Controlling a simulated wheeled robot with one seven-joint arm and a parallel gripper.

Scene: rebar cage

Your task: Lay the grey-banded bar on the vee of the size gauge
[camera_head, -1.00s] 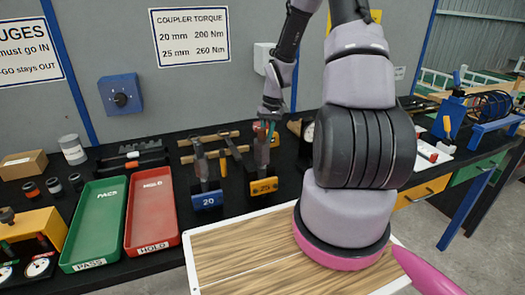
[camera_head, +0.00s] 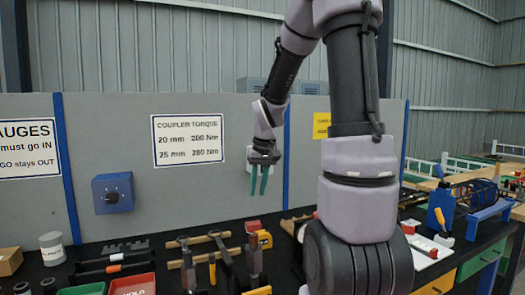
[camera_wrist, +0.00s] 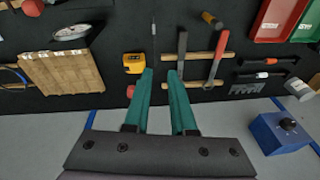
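My gripper (camera_head: 258,192) hangs in front of the grey back panel, above the bench's tools, fingers down. In the wrist view its two green fingers (camera_wrist: 160,78) stand apart with nothing between them, so it is open and empty. A dark bar with a pale band (camera_wrist: 268,61) lies on the bench, right of the fingers, beside a dark bar with an orange band (camera_wrist: 262,75). I cannot tell whether the pale-banded one is the grey-banded bar. A round dial gauge (camera_wrist: 72,32) shows at upper left.
Two long-handled tools (camera_wrist: 215,58) lie across wooden rails. A yellow device (camera_wrist: 132,63), a wooden block (camera_wrist: 60,82), a red tray (camera_wrist: 280,18) and a notched dark piece (camera_wrist: 247,89) are around them. A blue knob box (camera_wrist: 280,130) juts from the panel.

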